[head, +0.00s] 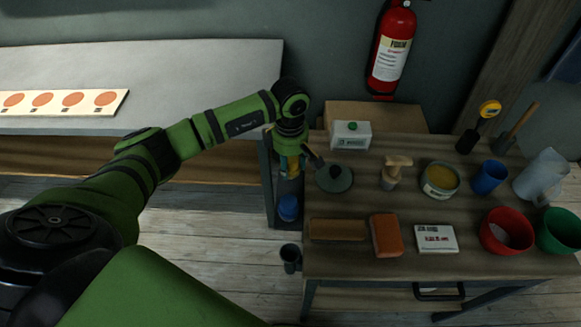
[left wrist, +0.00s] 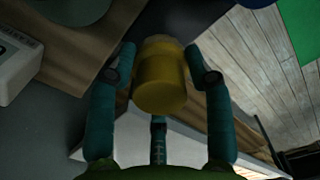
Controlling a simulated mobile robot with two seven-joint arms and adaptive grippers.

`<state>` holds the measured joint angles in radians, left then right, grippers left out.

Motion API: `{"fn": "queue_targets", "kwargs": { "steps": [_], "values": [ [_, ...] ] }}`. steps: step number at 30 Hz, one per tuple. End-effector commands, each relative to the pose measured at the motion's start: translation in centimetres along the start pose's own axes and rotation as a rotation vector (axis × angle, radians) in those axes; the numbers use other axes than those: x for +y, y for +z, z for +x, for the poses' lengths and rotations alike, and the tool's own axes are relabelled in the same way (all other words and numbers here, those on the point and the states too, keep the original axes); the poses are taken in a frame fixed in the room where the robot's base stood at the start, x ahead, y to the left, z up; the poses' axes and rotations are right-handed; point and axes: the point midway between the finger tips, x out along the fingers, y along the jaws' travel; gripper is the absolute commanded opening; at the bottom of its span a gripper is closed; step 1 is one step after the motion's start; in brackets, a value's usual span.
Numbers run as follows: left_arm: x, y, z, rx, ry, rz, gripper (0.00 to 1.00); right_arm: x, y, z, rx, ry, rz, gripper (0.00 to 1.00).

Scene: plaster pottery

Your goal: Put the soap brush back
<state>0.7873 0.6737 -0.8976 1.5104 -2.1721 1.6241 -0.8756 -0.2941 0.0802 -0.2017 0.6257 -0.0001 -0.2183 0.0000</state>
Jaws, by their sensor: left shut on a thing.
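My left gripper (head: 291,160) is at the left edge of the wooden work table (head: 350,262), pointing down. In the left wrist view the gripper (left wrist: 165,75) is shut on a yellow cylinder (left wrist: 160,85) with a paler far end. I cannot tell from its shape whether this is the soap brush. A pale wooden tool with a knob-like handle (head: 396,172) stands on the table, apart from the gripper. An open tin with yellowish contents (head: 440,194) stands right of it. My right gripper is not in view.
A dark green round lid-like thing (head: 334,180) and a white box (head: 350,136) are close to the gripper. An orange block (head: 385,235), blue cup (head: 489,177), red bowl (head: 504,232) and green bowl (head: 562,232) crowd the table. A blue jar (head: 288,209) sits low beside the table.

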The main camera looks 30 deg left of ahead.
Motion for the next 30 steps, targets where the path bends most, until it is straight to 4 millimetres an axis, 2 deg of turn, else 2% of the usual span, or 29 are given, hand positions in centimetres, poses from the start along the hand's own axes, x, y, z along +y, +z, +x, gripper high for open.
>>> {"fn": "queue_targets", "kwargs": {
  "steps": [3, 8, 20, 21, 22, 30],
  "values": [
    [-0.3, 0.1, 1.6, 0.000, -0.008, 0.000, 0.25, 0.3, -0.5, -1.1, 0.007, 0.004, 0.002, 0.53],
    [-0.2, 0.1, 3.5, -0.001, -0.005, 0.000, 0.25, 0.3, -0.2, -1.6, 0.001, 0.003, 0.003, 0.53],
    [-0.1, 0.0, 4.3, 0.000, -0.002, 0.001, 0.25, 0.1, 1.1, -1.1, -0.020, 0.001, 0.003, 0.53],
    [-0.1, 0.1, 4.1, 0.000, -0.002, 0.001, 0.67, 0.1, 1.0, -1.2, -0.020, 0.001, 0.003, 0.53],
    [-0.1, 0.1, 4.1, 0.000, -0.002, 0.001, 0.75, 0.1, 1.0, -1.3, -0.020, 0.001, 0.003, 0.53],
    [-0.1, 0.1, 4.0, 0.000, -0.003, 0.001, 0.75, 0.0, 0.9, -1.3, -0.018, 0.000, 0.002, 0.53]
  ]
}}
